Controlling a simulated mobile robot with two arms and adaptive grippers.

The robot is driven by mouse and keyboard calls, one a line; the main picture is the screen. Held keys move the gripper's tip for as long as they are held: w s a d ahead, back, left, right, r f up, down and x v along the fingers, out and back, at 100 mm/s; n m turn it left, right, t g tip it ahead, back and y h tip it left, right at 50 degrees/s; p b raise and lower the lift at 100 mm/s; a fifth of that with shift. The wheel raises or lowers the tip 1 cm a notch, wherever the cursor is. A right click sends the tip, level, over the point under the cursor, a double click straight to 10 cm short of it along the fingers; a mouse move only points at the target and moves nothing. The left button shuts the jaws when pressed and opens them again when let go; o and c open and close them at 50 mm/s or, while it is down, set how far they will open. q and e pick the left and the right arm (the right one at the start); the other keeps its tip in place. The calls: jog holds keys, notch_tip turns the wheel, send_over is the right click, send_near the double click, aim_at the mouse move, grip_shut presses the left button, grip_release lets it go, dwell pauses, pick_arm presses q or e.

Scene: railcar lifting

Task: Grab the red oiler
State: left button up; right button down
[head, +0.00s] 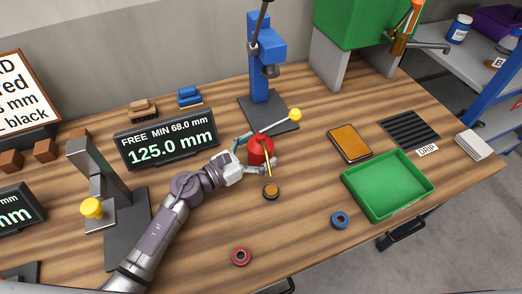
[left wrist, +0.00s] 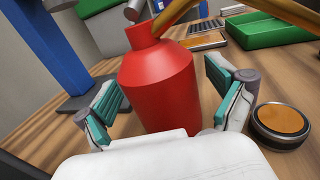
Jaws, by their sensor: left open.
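The red oiler (head: 259,150) stands upright on the wooden bench, in front of the blue press, with a thin brass-coloured spout. In the left wrist view the oiler (left wrist: 158,85) fills the middle. My left gripper (head: 257,156) is open, with one finger on each side of the oiler. In the left wrist view its teal-padded fingers (left wrist: 163,92) flank the red body; a gap shows at the left finger, and whether the right pad touches is unclear. My right gripper is not in view.
An orange-topped round tin (head: 271,192) sits close to the right finger. A green tray (head: 391,213) and an orange pad (head: 349,143) lie to the right. Front bench space is mostly clear.

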pick_arm(q)
jog(key=shift+w+d, duration=0.15)
jog(key=shift+c, duration=0.9)
jog(key=c, duration=1.4)
